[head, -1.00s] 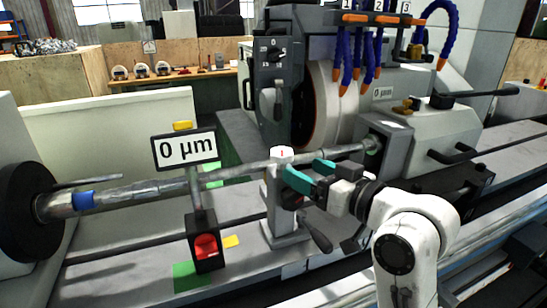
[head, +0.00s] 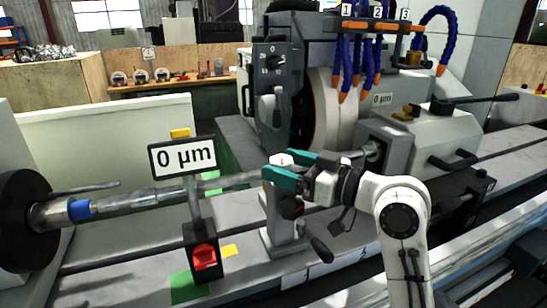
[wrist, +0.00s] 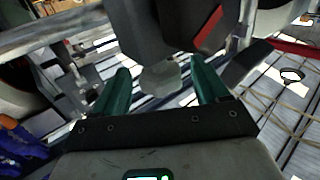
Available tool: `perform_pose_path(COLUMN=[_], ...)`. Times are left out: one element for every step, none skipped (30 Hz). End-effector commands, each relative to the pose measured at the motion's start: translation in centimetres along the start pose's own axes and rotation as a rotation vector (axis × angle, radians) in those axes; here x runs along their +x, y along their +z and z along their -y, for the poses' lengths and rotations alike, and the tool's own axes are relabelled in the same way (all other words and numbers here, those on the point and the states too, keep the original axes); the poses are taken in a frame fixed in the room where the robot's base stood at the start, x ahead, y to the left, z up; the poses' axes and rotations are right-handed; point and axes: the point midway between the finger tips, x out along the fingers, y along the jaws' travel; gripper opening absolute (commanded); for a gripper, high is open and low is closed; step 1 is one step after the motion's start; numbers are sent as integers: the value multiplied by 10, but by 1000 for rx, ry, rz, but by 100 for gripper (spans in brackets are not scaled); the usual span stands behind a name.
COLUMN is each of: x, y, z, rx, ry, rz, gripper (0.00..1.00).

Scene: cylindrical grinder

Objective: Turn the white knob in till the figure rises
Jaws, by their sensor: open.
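The white knob (head: 281,158) sits on top of the grey rest post (head: 281,215) under the long shaft. My gripper (head: 279,167) has teal fingers, one on the near side of the knob and one on the far side. The fingers are apart. A pale faceted piece (wrist: 160,77), apparently the knob, shows between the fingertips in the wrist view, with gaps on both sides. Whether a finger touches it is hard to tell in the head view. The display (head: 183,157) left of the post reads 0 µm.
The shaft (head: 145,197) runs from the dark chuck (head: 22,220) at left past the post. A black lever (head: 316,243) sticks out low on the post. The grinding wheel (head: 335,115) stands behind. A stand with a red button (head: 205,256) is left of the post.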

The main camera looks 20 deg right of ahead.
Motion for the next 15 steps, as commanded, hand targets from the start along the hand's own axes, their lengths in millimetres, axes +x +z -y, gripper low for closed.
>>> perform_pose_path(x=[8, 12, 17, 20, 23, 26, 28, 29, 31, 32, 32, 32, 32, 32, 32], y=[-2, -2, -2, -1, -1, -1, -1, -1, 0, 0, 0, 0, 0, 0, 0], z=[1, 0, 0, 0, 0, 0, 1, 1, 0, 0, 0, 0, 0, 0, 0], rx=[-1, 0, 0, 0, 1, 1, 0, 0, 0, 0, 0, 0, 0, 0, 0], ry=[-3, -1, 0, 0, -1, -1, -1, -1, 0, 0, 1, 1, 1, 1, 1], rz=[0, 1, 0, 0, 0, 0, 0, 0, 0, -1, -1, -1, -1, -1, -1], gripper=[74, 74, 74, 74, 74, 74, 74, 74, 74, 74, 74, 74, 74, 74, 74])
